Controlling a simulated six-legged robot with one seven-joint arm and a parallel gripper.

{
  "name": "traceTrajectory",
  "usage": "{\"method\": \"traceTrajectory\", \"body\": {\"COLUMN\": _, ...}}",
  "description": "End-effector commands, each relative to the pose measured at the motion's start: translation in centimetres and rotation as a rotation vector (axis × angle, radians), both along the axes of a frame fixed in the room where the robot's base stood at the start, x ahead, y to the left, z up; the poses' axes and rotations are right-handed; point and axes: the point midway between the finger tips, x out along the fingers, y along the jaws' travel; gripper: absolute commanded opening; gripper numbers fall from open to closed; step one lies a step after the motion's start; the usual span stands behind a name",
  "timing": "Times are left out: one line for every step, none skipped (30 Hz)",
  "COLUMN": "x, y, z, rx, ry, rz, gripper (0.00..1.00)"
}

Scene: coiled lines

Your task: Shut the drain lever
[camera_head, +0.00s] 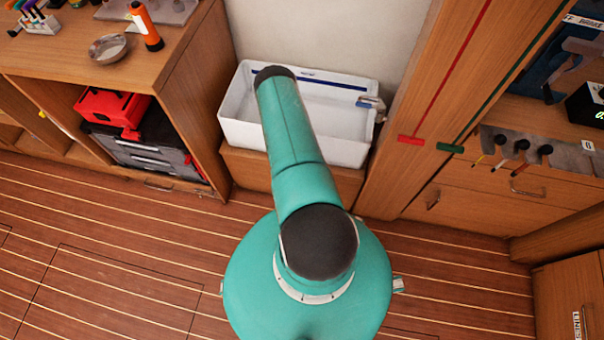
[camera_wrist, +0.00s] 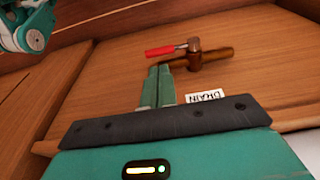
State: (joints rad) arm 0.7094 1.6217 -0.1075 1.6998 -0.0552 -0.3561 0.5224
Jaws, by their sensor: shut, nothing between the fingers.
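The drain lever (camera_wrist: 163,50) has a red grip and a thin metal stem, in the wrist view. It points left from a brown valve body (camera_wrist: 194,54) on a short brass-coloured pipe (camera_wrist: 215,55). The lever lies roughly along the line of the pipe. My gripper (camera_wrist: 158,72) is shut and empty, its fingertips just below the red grip in the picture. I cannot tell whether they touch it. In the head view my arm hides the gripper, and I cannot see the lever there.
A white label reading DRAIN (camera_wrist: 204,96) is on the wooden panel (camera_wrist: 110,75) near the valve. In the head view a white basin (camera_head: 240,125) stands beyond my arm, between a wooden cabinet (camera_head: 190,90) at left and a wooden post at right. The plank floor (camera_head: 110,240) at left is clear.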

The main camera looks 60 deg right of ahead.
Motion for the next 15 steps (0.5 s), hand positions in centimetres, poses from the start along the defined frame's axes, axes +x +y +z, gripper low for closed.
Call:
{"method": "traceTrajectory", "body": {"x": 0.0, "y": -0.2, "z": -1.1, "rx": 0.000, "ry": 0.000, "rz": 0.001, "gripper": 0.00}}
{"method": "traceTrajectory", "body": {"x": 0.1, "y": -0.3, "z": -1.6, "rx": 0.000, "ry": 0.000, "rz": 0.001, "gripper": 0.00}}
{"method": "traceTrajectory", "body": {"x": 0.1, "y": -0.4, "z": -2.3, "rx": 0.000, "ry": 0.001, "rz": 0.001, "gripper": 0.00}}
{"method": "traceTrajectory", "body": {"x": 0.2, "y": -0.5, "z": -2.7, "rx": 0.001, "ry": 0.001, "rz": 0.000, "gripper": 0.00}}
{"method": "traceTrajectory", "body": {"x": 0.2, "y": -0.6, "z": -3.2, "rx": 0.001, "ry": 0.001, "rz": 0.000, "gripper": 0.00}}
{"method": "traceTrajectory", "body": {"x": 0.3, "y": -0.7, "z": -3.8, "rx": -0.001, "ry": 0.000, "rz": 0.000, "gripper": 0.00}}
{"method": "traceTrajectory", "body": {"x": 0.3, "y": -0.8, "z": -4.2, "rx": 0.000, "ry": 0.000, "rz": 0.000, "gripper": 0.00}}
{"method": "traceTrajectory", "body": {"x": 0.3, "y": -0.9, "z": -4.6, "rx": 0.000, "ry": 0.000, "rz": 0.000, "gripper": 0.00}}
{"method": "traceTrajectory", "body": {"x": 0.4, "y": -1.0, "z": -5.0, "rx": 0.000, "ry": 0.001, "rz": 0.000, "gripper": 0.00}}
{"method": "traceTrajectory", "body": {"x": 0.4, "y": -1.0, "z": -5.3, "rx": 0.000, "ry": 0.001, "rz": 0.000, "gripper": 0.00}}
{"method": "traceTrajectory", "body": {"x": 0.4, "y": -1.0, "z": -5.5, "rx": 0.000, "ry": 0.001, "rz": 0.000, "gripper": 0.00}}
{"method": "traceTrajectory", "body": {"x": 0.4, "y": -1.1, "z": -5.7, "rx": 0.000, "ry": 0.001, "rz": -0.001, "gripper": 0.00}}
{"method": "traceTrajectory", "body": {"x": 0.5, "y": -1.2, "z": -5.9, "rx": -0.001, "ry": -0.001, "rz": -0.001, "gripper": 0.00}}
{"method": "traceTrajectory", "body": {"x": 0.5, "y": -1.2, "z": -6.0, "rx": -0.001, "ry": -0.001, "rz": -0.001, "gripper": 0.00}}
{"method": "traceTrajectory", "body": {"x": 0.5, "y": -1.2, "z": -6.1, "rx": -0.001, "ry": -0.001, "rz": -0.001, "gripper": 0.00}}
